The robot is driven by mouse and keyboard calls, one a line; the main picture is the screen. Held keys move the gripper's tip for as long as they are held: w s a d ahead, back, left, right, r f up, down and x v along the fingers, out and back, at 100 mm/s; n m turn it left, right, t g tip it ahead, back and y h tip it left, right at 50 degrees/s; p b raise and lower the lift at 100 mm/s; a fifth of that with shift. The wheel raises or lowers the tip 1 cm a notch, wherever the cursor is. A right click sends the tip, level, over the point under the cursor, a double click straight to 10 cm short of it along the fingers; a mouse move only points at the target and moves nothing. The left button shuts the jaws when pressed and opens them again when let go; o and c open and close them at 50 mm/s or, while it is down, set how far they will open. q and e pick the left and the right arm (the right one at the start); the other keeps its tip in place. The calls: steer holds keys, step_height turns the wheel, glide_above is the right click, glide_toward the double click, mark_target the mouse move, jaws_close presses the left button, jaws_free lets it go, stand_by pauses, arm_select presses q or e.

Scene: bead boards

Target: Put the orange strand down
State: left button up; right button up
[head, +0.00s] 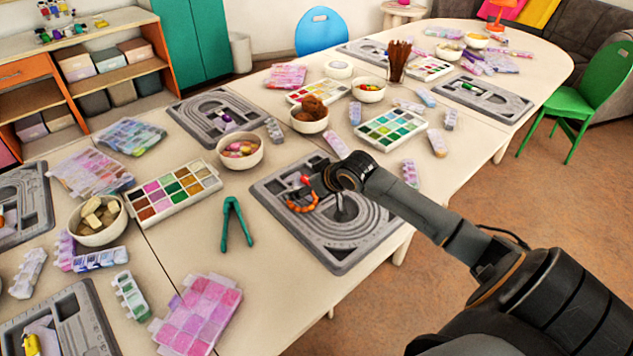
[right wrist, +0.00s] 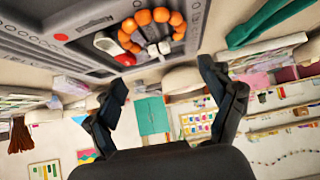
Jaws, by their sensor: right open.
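The orange strand (head: 303,203), a curved row of round orange beads, lies on the left part of the grey bead board (head: 335,262) in the head view. In the right wrist view the strand (right wrist: 150,28) forms an open loop on the board, near the top of the picture. My right gripper (right wrist: 162,76) is open, with its two dark fingers spread and nothing between them. It is apart from the strand. In the head view its wrist is over the board and the fingers are mostly hidden. My left gripper is not in view.
A red piece (head: 305,180) lies on the board near the strand. Green pliers (head: 235,224) lie left of the board. A bowl of beads (head: 240,150) and a palette of coloured compartments (head: 172,193) stand farther left. Bare table shows around the pliers.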

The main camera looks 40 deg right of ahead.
steer(key=v, duration=0.5)
steer(key=shift+s+r, duration=0.3)
